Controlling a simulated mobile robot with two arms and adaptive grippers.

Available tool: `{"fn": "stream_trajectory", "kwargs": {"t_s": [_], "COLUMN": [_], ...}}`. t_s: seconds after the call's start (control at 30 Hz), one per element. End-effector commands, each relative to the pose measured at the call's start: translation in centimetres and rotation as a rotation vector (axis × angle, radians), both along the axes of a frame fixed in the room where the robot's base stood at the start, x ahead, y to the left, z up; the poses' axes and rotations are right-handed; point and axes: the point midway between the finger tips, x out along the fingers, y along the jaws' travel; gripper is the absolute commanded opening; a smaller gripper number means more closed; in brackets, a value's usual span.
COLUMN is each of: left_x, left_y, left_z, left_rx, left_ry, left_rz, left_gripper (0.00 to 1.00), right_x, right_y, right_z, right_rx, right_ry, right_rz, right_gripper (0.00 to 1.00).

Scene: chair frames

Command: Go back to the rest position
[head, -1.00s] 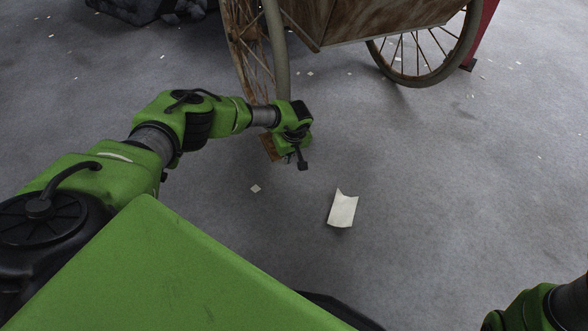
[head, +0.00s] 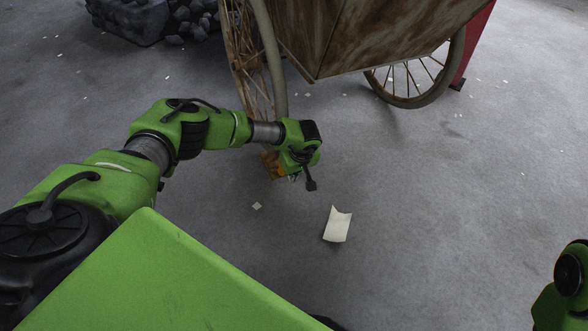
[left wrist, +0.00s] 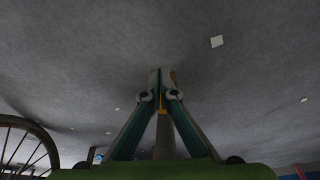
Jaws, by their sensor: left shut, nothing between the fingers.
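My left arm reaches in from the left in the head view, with its green forearm bent over the grey floor. My left gripper (head: 293,178) hangs below the wrist, small and partly hidden there. In the left wrist view its two fingers (left wrist: 160,78) run together to a closed tip with nothing held between them. My right arm (head: 568,285) shows only in part at the lower right edge of the head view, and its gripper is out of sight.
A rusty cart (head: 375,40) with spoked wheels stands beyond my left gripper. Dark rubble (head: 150,18) lies at the top left. A pale sheet of paper (head: 337,225) and small scraps lie on the floor. The floor at centre right is clear.

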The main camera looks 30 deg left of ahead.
Motion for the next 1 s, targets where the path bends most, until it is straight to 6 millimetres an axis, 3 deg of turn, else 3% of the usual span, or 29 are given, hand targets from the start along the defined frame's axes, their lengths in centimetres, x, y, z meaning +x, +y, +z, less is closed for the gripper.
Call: {"fn": "stream_trajectory", "kwargs": {"t_s": [0.33, 0.47, 0.57, 0.67, 0.77, 0.87, 1.0], "left_x": [-0.2, -0.7, -1.9, -3.5, -5.3, -7.0, -8.8], "left_y": [-0.4, -3.3, -8.7, -15.9, -23.5, -30.8, -39.8], "left_z": [0.7, -0.2, -1.5, -2.2, -1.5, 0.5, 6.1], "left_rx": [-0.004, -0.080, -0.225, -0.430, -0.655, -0.892, -1.252], "left_ry": [-0.001, -0.003, -0.006, -0.004, 0.007, 0.033, 0.099], "left_rz": [0.000, 0.008, 0.031, 0.084, 0.164, 0.274, 0.500], "left_gripper": [0.00, 0.00, 0.00, 0.00, 0.00, 0.00, 0.00], "right_x": [0.5, 1.5, 3.3, 5.9, 8.7, 11.7, 16.0], "right_y": [0.0, 0.1, 0.4, 0.7, 1.1, 1.4, 1.7], "right_z": [-0.3, -0.5, -1.0, -1.8, -3.2, -5.0, -8.9], "right_rx": [0.001, -0.007, -0.022, -0.043, -0.067, -0.094, -0.137], "right_ry": [0.020, 0.061, 0.135, 0.243, 0.362, 0.491, 0.701], "right_rz": [0.001, -0.006, -0.018, -0.034, -0.051, -0.069, -0.096], "right_gripper": [0.65, 0.65, 0.65, 0.65, 0.65, 0.65, 0.65]}}
